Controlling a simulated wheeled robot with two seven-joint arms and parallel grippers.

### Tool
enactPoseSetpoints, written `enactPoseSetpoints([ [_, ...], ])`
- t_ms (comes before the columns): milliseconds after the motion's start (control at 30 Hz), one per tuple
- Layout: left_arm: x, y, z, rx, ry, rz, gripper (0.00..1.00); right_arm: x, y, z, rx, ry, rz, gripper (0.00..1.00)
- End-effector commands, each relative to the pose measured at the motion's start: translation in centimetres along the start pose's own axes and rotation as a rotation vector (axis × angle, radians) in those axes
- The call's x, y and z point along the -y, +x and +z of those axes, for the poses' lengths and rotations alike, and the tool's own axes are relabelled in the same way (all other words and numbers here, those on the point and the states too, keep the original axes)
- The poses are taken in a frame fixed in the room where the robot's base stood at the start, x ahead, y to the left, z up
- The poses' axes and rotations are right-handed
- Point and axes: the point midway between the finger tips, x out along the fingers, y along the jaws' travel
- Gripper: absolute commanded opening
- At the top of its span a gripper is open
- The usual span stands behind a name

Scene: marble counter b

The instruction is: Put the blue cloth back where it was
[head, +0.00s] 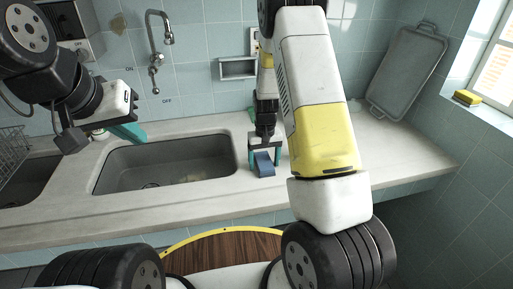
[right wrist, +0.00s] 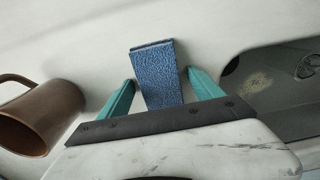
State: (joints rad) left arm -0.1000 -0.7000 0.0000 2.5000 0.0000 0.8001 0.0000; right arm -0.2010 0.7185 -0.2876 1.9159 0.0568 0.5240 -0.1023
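The blue cloth (head: 264,166), a small folded block, is on the counter just right of the sink; it also shows in the right wrist view (right wrist: 158,75). My right gripper (head: 264,152) is over it, with its teal fingers on either side. In the right wrist view my right gripper (right wrist: 160,82) is open, with narrow gaps between the fingers and the cloth. My left gripper (head: 130,132) hangs above the sink's back left corner, away from the cloth. Its fingers overlap, so its opening is unclear.
A brown mug (right wrist: 45,112) lies close to my right gripper in the right wrist view; my arm hides that area in the head view. The sink (head: 165,165) is open to the left. A grey tray (head: 405,72) leans on the wall, and a yellow sponge (head: 467,97) sits on the sill.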

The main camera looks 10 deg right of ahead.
Motion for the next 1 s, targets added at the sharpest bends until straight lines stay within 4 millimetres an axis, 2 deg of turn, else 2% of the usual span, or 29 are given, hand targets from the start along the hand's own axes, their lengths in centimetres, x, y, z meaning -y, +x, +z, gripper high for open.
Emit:
enactPoseSetpoints([
  [367,0.0,0.0,0.0,0.000,0.000,0.000,0.00,0.0,-0.6,-0.1,-0.002,0.000,0.000,0.75],
  [467,0.0,0.0,0.0,0.000,0.000,0.000,0.00,0.0,-1.9,-0.1,-0.004,0.001,0.000,0.75],
  [800,0.0,0.0,0.0,0.000,0.000,0.000,0.00,0.0,-9.1,-0.1,-0.004,0.000,0.000,0.75],
  [1000,0.0,0.0,0.0,0.000,0.000,0.000,0.00,0.0,-11.6,0.0,-0.001,-0.001,0.000,0.75],
])
